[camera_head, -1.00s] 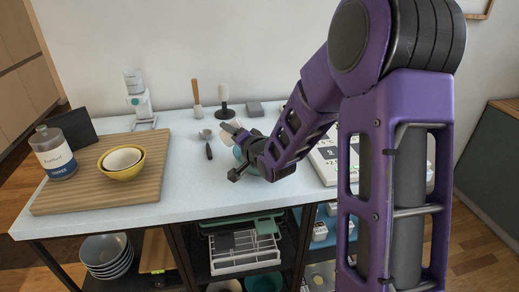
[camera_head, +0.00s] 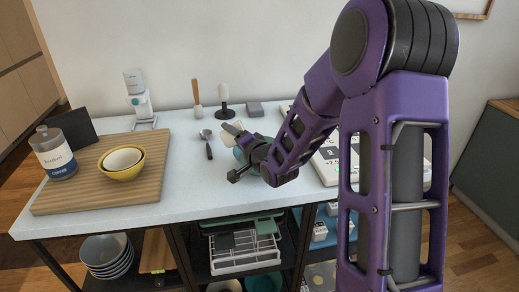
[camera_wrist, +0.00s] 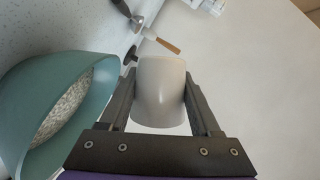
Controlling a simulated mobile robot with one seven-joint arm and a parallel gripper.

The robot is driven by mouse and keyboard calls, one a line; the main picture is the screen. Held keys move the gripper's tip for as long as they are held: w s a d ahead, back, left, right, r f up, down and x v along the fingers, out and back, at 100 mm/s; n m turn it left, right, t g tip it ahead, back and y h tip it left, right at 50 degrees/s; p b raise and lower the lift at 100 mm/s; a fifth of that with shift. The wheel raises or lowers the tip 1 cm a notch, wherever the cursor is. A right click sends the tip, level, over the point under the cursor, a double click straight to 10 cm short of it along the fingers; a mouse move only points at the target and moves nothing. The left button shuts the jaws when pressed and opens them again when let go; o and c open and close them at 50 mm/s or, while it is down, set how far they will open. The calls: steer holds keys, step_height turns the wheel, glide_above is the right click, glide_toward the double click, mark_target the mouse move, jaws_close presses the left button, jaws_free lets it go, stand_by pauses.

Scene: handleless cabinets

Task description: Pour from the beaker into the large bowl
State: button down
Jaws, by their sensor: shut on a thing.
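My gripper (camera_wrist: 160,84) is shut on a plain off-white beaker (camera_wrist: 160,95), which sits between both fingers in the wrist view. The beaker also shows as a pale shape (camera_head: 233,132) in the head view, above the right half of the counter. Its mouth and contents are hidden, and I cannot tell its exact tilt. A large teal bowl (camera_wrist: 98,104) is just left of the beaker in the wrist view, with speckled pale matter inside. In the head view the bowl (camera_head: 240,153) is mostly hidden behind my gripper.
A wooden board (camera_head: 75,199) at left holds stacked yellow and white bowls (camera_head: 122,171) and a coffee bottle (camera_head: 55,158). A spoon (camera_head: 207,144) lies left of my gripper. A grinder (camera_head: 138,98) and upright tools (camera_head: 223,105) stand at the back. A scale (camera_head: 328,152) is at right.

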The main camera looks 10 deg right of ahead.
steer(key=shift+r+m+y+p, duration=0.3)
steer(key=shift+m+p, duration=0.05)
steer(key=shift+m, duration=0.25)
stand_by(0.5)
steer(key=shift+d+f+m+t+b, duration=0.25)
steer(key=shift+d+m, duration=0.1)
steer(key=shift+d, duration=0.15)
steer(key=shift+d+f+m+t+b, duration=0.15)
steer(key=shift+d+m+t, duration=0.1)
steer(key=shift+d+m, duration=0.15)
stand_by(0.5)
steer(key=shift+d+r+m+t+y, duration=0.15)
steer(key=shift+d+r+m+t, duration=0.2)
steer(key=shift+m, duration=0.55)
steer(key=shift+d+r+m+t+y, duration=0.25)
steer(key=shift+m+t, duration=0.15)
steer(key=shift+m, duration=0.55)
steer(key=shift+d+r+m+t+y, duration=0.1)
steer(key=shift+d+r+m+t, duration=0.2)
steer(key=shift+m, duration=0.6)
stand_by(1.9)
